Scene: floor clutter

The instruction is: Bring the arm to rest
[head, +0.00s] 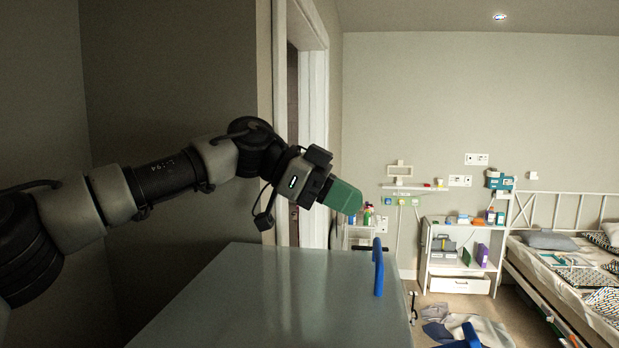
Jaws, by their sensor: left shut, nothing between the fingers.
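My left arm comes in from the left and reaches across the picture, raised above a grey flat surface. Its left gripper (343,196) has green fingers and points to the right and slightly down. The fingers are shut with nothing between them. The gripper is apart from the surface and from the blue handle-like piece beyond it. My right gripper does not show.
A grey flat top (270,300) fills the lower middle, with a blue upright piece (378,268) at its right edge. A white shelf (458,285) holding several items stands at the back wall. A bed (570,268) is at the right. Cloths (465,328) lie on the floor.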

